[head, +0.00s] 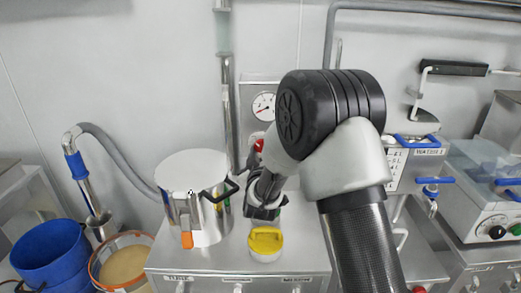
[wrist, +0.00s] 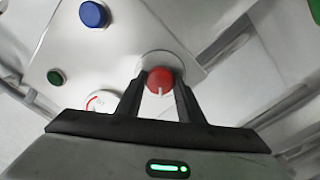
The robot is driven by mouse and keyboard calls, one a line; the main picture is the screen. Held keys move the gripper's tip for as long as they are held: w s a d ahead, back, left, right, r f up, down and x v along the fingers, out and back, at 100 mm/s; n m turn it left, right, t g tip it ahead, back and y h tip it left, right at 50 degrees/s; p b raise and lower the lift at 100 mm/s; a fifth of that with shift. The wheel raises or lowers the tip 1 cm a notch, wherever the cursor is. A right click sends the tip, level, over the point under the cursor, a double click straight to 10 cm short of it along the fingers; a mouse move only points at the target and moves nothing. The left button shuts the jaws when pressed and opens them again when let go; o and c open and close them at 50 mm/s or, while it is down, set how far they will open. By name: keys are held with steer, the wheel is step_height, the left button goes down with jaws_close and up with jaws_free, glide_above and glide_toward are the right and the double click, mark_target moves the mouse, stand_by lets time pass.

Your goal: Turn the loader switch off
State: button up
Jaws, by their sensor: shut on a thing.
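The loader switch appears to be a red round knob (wrist: 160,80) with a white pointer line, set on a pale wall panel (wrist: 125,50). In the wrist view its pointer line points down the picture. My gripper (wrist: 161,86) is shut on the red knob, with one dark finger on each side. In the head view a small red part (head: 258,146) shows below the round gauge (head: 264,105), and my arm hides most of the panel and the fingertips.
Below my arm are a steel pot (head: 205,215) and a yellow-lidded jar (head: 265,243) on a steel bench. Blue buckets (head: 48,255) stand at left, and machines with blue handles at right.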

steer(key=o, duration=1.1)
steer(key=shift+c, duration=0.2)
